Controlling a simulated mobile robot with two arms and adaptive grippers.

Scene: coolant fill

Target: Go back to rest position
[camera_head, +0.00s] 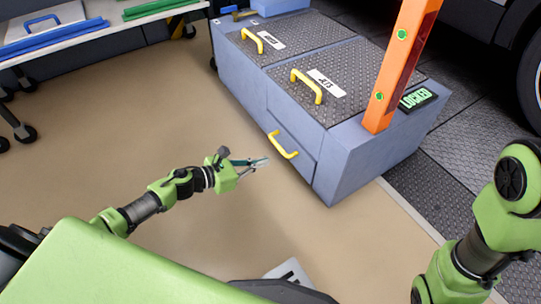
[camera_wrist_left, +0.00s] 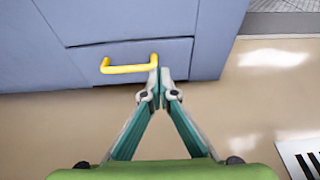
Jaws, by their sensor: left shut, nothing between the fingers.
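My left gripper (camera_head: 260,163) is stretched forward over the tan floor, in front of the blue-grey cabinet (camera_head: 347,165). Its fingers are shut and empty. In the left wrist view the closed fingertips (camera_wrist_left: 166,75) appear just right of a yellow drawer handle (camera_wrist_left: 128,65). In the head view that handle (camera_head: 282,145) is on the cabinet's front, apart from the fingertips. The drawer front (camera_wrist_left: 130,60) looks flush with the cabinet. My right arm (camera_head: 480,235) shows at the right edge, bent, but its gripper is out of view.
The cabinet top has two more yellow handles, (camera_head: 253,40) and (camera_head: 306,86), and an orange post (camera_head: 400,65) beside a "LOCKED" sign (camera_head: 418,98). A wheeled table (camera_head: 110,14) with blue and green bars stands at the back left.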

